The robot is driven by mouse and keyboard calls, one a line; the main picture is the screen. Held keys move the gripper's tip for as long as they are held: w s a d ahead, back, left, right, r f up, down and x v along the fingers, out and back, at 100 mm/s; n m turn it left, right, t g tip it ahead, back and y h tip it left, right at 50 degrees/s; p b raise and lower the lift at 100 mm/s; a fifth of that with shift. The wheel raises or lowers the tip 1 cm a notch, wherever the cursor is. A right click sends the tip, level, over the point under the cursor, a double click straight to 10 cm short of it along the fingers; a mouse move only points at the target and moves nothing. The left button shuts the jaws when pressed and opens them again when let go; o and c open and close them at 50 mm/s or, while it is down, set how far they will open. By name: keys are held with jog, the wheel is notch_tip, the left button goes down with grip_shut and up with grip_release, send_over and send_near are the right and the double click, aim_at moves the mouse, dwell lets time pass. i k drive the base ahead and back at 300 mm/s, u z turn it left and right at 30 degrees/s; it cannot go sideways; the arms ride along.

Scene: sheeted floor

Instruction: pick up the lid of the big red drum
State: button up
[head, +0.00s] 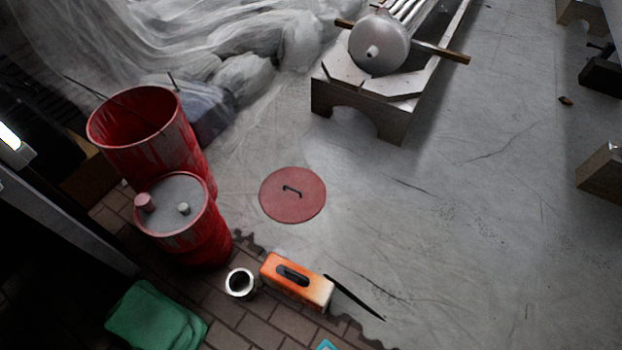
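A flat round red lid (307,207) with a small dark handle (292,191) in its middle lies on the grey floor, near the centre of the head view. The big red drum (160,152) stands to its left, open at the top, with paint-streaked sides and thin rods across or inside its rim. A smaller red drum (208,240) with a grey top stands in front of it and hides part of its lower side. My gripper is not in view.
An orange box-shaped tool (310,287), a small metal can (240,284) and a green cloth (155,318) lie in front. A wooden stand (355,108) holds a metal cylinder (379,45) behind. Crumpled sheeting (240,75) lies back left. Floor right of the lid is mostly clear.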

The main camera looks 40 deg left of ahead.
aim_at(289, 196)
jog(key=i, duration=3.2)
jog(key=u, duration=3.85)
jog(key=i, duration=0.55)
